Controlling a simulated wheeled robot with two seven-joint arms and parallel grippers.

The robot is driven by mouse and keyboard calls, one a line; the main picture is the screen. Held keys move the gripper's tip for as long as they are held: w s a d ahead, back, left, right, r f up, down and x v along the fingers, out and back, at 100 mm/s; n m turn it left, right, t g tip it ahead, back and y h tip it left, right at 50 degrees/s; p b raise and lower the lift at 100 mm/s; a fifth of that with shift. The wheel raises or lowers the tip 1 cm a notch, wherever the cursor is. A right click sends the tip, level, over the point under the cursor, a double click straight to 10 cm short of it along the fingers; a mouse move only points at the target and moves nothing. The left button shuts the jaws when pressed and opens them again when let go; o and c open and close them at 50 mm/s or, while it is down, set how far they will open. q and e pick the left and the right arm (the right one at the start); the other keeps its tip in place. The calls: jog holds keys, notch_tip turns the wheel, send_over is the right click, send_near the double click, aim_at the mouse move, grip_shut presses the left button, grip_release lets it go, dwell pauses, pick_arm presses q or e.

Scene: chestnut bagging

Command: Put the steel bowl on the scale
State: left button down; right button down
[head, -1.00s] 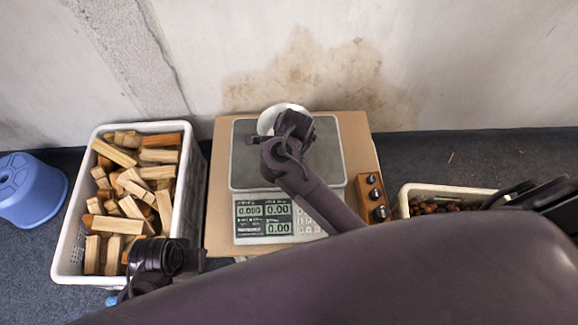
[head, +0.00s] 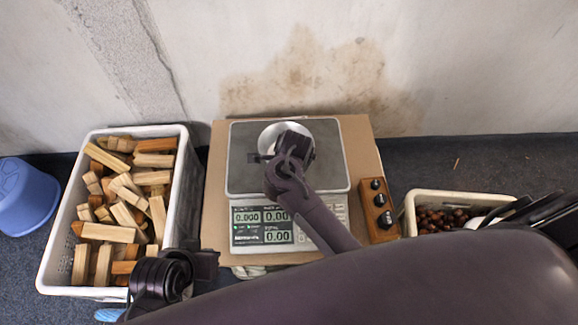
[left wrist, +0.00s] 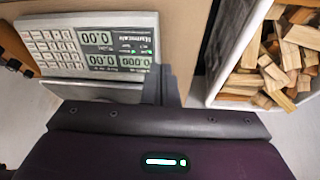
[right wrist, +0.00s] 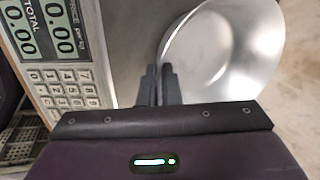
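The steel bowl (head: 272,137) is over the far part of the scale's plate (head: 245,172), partly hidden by my right gripper (head: 291,150). In the right wrist view the bowl (right wrist: 225,50) is large and shiny, and the closed fingers of my right gripper (right wrist: 160,82) are at its rim. I cannot tell whether the bowl touches the plate. The scale's display (head: 262,223) shows zeros. My left gripper (left wrist: 163,85) is away from the bowl, low between the scale and the wood crate; its fingers look close together and empty.
A white crate of wood blocks (head: 62,245) stands left of the scale. The scale rests on a cardboard box (head: 215,190). A wooden block with black knobs (head: 379,212) is to its right, then a bin of chestnuts (head: 462,195). A blue stool (head: 25,200) is far left.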

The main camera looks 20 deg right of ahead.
jog(key=c, duration=1.6)
grip_release()
